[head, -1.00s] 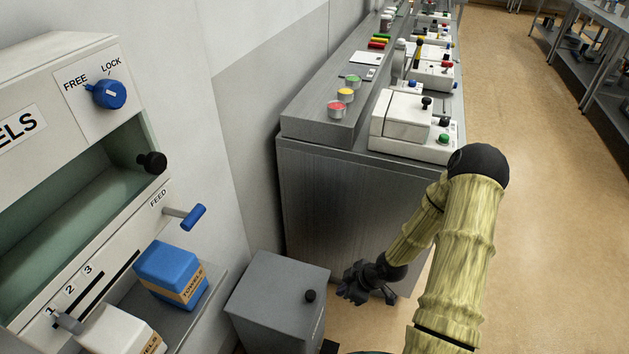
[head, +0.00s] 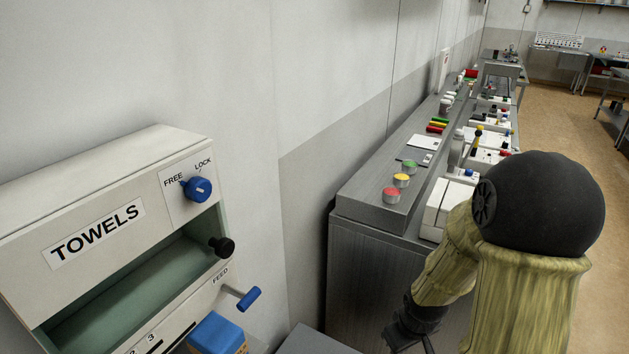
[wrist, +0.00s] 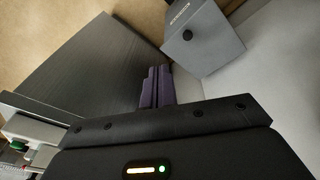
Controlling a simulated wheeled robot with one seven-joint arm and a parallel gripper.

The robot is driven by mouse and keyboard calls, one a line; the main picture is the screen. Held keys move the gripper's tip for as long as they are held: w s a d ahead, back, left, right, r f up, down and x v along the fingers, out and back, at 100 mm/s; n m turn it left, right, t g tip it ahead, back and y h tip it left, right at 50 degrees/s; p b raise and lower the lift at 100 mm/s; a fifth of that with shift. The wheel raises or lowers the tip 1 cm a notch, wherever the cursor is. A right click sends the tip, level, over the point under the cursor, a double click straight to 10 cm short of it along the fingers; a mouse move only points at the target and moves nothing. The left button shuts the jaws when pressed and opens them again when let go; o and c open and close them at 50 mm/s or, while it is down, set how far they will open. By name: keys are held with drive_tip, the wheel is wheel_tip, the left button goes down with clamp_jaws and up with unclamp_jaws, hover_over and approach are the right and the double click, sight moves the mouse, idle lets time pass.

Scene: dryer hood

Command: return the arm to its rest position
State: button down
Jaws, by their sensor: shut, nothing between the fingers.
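My arm, in yellow-green bamboo-like sleeves with a large black joint, stands at the right of the head view. My gripper (head: 412,330) hangs low at the bottom of the head view, partly cut off by the frame edge. In the wrist view its dark purple fingers (wrist: 156,86) lie close together with nothing between them. The gripper is apart from the grey bench and the grey bin, with floor and wall beyond it.
A towel dispenser (head: 105,235) with a blue knob (head: 197,189) and blue feed handle (head: 248,299) is at left. A blue towel pack (head: 217,335) sits below. A grey bench (head: 372,275) with buttons runs along the wall. A grey bin (wrist: 200,38) shows in the wrist view.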

drive_tip(key=s+a+r+m+p, duration=0.1)
drive_tip(key=s+a+r+m, duration=0.1)
drive_tip(key=r, duration=0.3)
drive_tip(key=s+a+r+m+p, duration=0.1)
drive_tip(key=s+a+r+m, duration=0.1)
drive_tip(key=r, duration=0.4)
drive_tip(key=shift+s+r+m, duration=0.15)
drive_tip(key=shift+s+m, duration=0.25)
drive_tip(key=shift+s, duration=0.5)
drive_tip(key=shift+a, duration=0.1)
